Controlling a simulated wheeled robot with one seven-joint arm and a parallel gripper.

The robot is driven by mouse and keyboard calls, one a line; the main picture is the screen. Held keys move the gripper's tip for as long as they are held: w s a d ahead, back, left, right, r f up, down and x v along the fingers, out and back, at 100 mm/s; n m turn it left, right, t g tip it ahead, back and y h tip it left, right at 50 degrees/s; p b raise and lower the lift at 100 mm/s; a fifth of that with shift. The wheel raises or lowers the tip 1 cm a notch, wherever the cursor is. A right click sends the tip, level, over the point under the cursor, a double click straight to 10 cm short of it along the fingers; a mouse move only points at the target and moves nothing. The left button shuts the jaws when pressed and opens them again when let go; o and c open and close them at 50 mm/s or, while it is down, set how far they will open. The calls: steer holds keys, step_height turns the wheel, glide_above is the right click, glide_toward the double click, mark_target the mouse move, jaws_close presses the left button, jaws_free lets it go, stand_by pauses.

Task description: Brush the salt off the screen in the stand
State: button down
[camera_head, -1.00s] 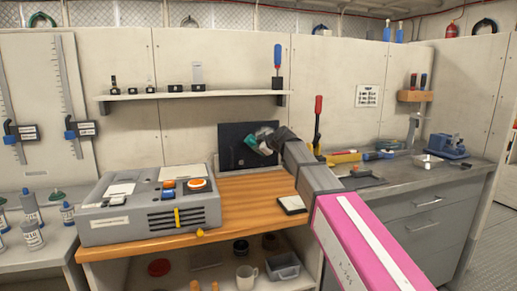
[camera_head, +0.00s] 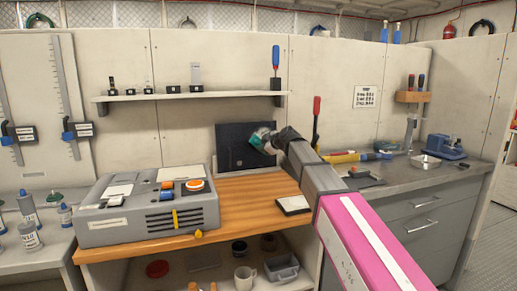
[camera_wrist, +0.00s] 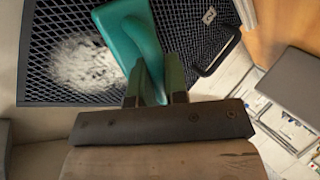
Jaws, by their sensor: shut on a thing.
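The dark screen (camera_head: 232,147) stands upright at the back of the wooden bench top. In the wrist view its mesh (camera_wrist: 48,62) carries a white patch of salt (camera_wrist: 85,64). My gripper (camera_head: 268,142) is in front of the screen's right part. It is shut on a teal-handled brush (camera_wrist: 138,45), which also shows in the head view (camera_head: 256,137). The brush's bristles are hidden, so I cannot tell whether they touch the mesh.
A grey instrument box (camera_head: 150,208) stands on the bench at left. A small white-topped pad (camera_head: 293,204) lies at the bench's right edge. A shelf (camera_head: 190,95) runs above. The wooden top (camera_head: 243,200) between box and pad is clear.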

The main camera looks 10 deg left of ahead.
mark_target(257, 142)
steer(key=shift+w+d+r, duration=0.9)
steer(key=shift+w+d, duration=1.25)
steer(key=shift+d, duration=0.9)
steer(key=shift+s+a, duration=0.9)
steer(key=shift+a, duration=0.55)
steer(key=shift+s+a, duration=0.95)
steer(key=shift+a, duration=0.55)
steer(key=shift+s+a, duration=0.9)
steer(key=shift+a, duration=0.55)
steer(key=shift+w+a+r, duration=0.1)
steer(key=shift+a+r, duration=0.05)
steer(key=shift+r, duration=0.9)
steer(key=w+d, duration=0.5)
steer(key=d, duration=0.3)
steer(key=shift+w+d, duration=0.4)
steer(key=shift+s, duration=0.1)
steer(key=shift+s+d, duration=0.5)
steer(key=shift+s, duration=0.35)
steer(key=shift+s+d, duration=0.55)
steer(key=shift+s, duration=0.25)
steer(key=shift+s+d, duration=0.5)
steer(key=shift+s, duration=0.35)
